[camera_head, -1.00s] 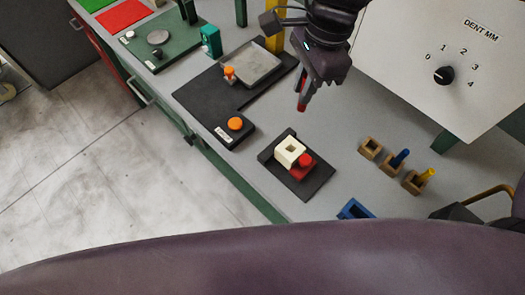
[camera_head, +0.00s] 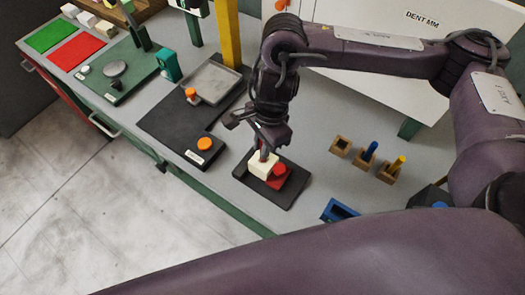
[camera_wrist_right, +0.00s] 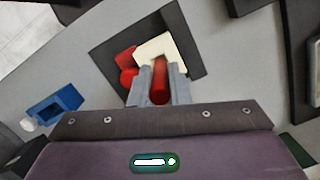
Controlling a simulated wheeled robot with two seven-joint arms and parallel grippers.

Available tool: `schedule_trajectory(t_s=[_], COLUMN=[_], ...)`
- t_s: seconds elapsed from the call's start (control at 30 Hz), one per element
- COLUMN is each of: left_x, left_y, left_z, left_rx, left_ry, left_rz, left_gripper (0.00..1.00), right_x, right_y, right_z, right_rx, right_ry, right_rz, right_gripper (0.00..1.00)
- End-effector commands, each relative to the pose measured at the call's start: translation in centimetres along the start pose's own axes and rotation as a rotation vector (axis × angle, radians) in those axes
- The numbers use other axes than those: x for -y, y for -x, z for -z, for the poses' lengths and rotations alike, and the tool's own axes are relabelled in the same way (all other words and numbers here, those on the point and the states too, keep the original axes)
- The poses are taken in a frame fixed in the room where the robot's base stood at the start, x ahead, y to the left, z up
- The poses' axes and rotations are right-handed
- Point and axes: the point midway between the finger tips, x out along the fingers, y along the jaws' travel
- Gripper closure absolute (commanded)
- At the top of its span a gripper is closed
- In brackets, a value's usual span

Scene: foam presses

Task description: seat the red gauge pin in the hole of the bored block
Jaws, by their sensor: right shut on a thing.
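The red gauge pin (camera_wrist_right: 160,82) is held between the fingers of my right gripper (camera_head: 266,146). In the head view the short visible part of the pin (camera_head: 264,155) is at the top of the cream bored block (camera_head: 262,166). In the right wrist view the pin's far end overlaps the block (camera_wrist_right: 155,46), and the hole is hidden behind pin and fingers. I cannot tell whether the tip is inside the hole. The block stands on a dark plate (camera_head: 295,187) against a red clamp (camera_head: 277,178). My left gripper is not in view.
To the right stand an empty wooden holder (camera_head: 340,146), one with a blue pin (camera_head: 370,151) and one with a yellow pin (camera_head: 396,164). A blue open box (camera_head: 339,210) is nearer. An orange button box (camera_head: 205,147) and a metal tray (camera_head: 214,82) lie left.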

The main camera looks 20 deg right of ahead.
Motion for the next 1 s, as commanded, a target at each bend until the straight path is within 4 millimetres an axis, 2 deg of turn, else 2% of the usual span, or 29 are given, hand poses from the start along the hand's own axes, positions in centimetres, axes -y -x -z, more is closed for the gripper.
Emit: schedule_trajectory(t_s=[0.3, 0.73, 0.77, 0.8, 0.9, 1.0], left_x=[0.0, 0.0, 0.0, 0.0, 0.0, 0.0], left_y=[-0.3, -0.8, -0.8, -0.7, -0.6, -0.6], left_z=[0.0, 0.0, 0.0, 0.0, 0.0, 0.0], left_rx=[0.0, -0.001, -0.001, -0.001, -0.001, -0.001], left_ry=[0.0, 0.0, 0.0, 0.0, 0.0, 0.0], left_rz=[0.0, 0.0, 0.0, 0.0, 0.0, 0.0], left_gripper=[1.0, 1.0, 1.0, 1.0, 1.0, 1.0], right_x=[-0.1, 0.0, 0.0, 0.0, 0.0, 0.0], right_y=[-3.4, -4.0, -4.0, -3.9, -3.9, -3.9], right_z=[0.5, 0.6, 0.6, 0.6, 0.6, 0.6], right_rx=[0.002, 0.0, 0.0, 0.0, 0.0, 0.0], right_ry=[-0.002, 0.0, 0.0, 0.0, -0.001, -0.001], right_rz=[-0.002, 0.0, 0.0, 0.0, 0.0, 0.0], right_gripper=[1.0, 1.0, 0.83, 0.78, 0.64, 0.62])
